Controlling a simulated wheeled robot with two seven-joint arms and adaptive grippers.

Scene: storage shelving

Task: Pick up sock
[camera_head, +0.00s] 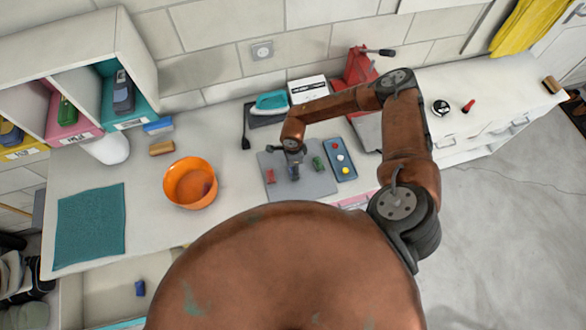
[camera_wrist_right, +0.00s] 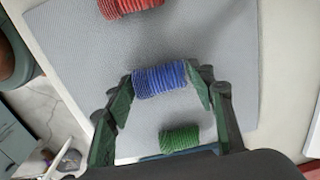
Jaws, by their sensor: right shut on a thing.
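Three rolled, ribbed socks are at a grey mat (camera_head: 318,186) on the counter: a red one (camera_head: 270,176), a blue one (camera_head: 294,172) and a green one (camera_head: 318,163). My right gripper (camera_head: 293,160) points down over the mat. In the right wrist view its fingers (camera_wrist_right: 165,84) are shut on the two ends of the blue sock (camera_wrist_right: 160,80). The red sock (camera_wrist_right: 130,6) and the green sock (camera_wrist_right: 179,138) lie to either side, apart from the fingers. I cannot tell whether the blue sock is clear of the mat. My left gripper is not in view.
An orange bowl (camera_head: 190,184) and a teal cloth (camera_head: 90,226) are left of the mat. A blue tray with coloured balls (camera_head: 340,160) lies close on its right. A teal iron (camera_head: 270,103) and a red machine (camera_head: 360,67) stand behind. Cubbies (camera_head: 105,30) are at the left.

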